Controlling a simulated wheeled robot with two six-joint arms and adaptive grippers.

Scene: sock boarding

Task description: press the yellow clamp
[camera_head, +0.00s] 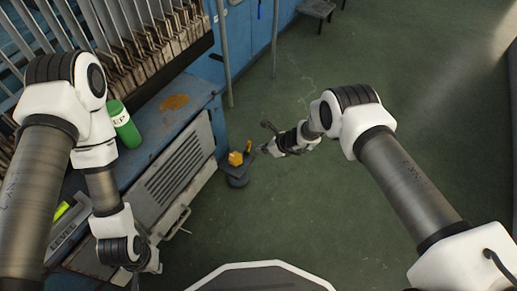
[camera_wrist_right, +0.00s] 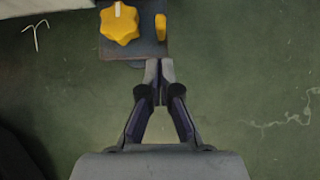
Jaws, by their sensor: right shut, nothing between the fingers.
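A dark block on a low stand carries two yellow parts. One is a star-shaped knob (camera_wrist_right: 120,23), also in the head view (camera_head: 235,158). The other is a narrow upright yellow piece (camera_wrist_right: 161,27), beside the knob and also in the head view (camera_head: 248,146); it looks like the yellow clamp. My right gripper (camera_wrist_right: 158,72) is shut and empty. Its fingertips are at the block's near edge, just below the narrow piece in the wrist view; I cannot tell whether they touch. In the head view the right gripper (camera_head: 265,149) is right of the stand. My left gripper does not show.
The dark round stand (camera_head: 236,180) stands beside a blue machine (camera_head: 201,92) with a vented panel (camera_head: 178,168). A green bottle (camera_head: 124,124) is on the machine's ledge. Flat boards (camera_head: 150,50) line its top. The green floor to the right is clear.

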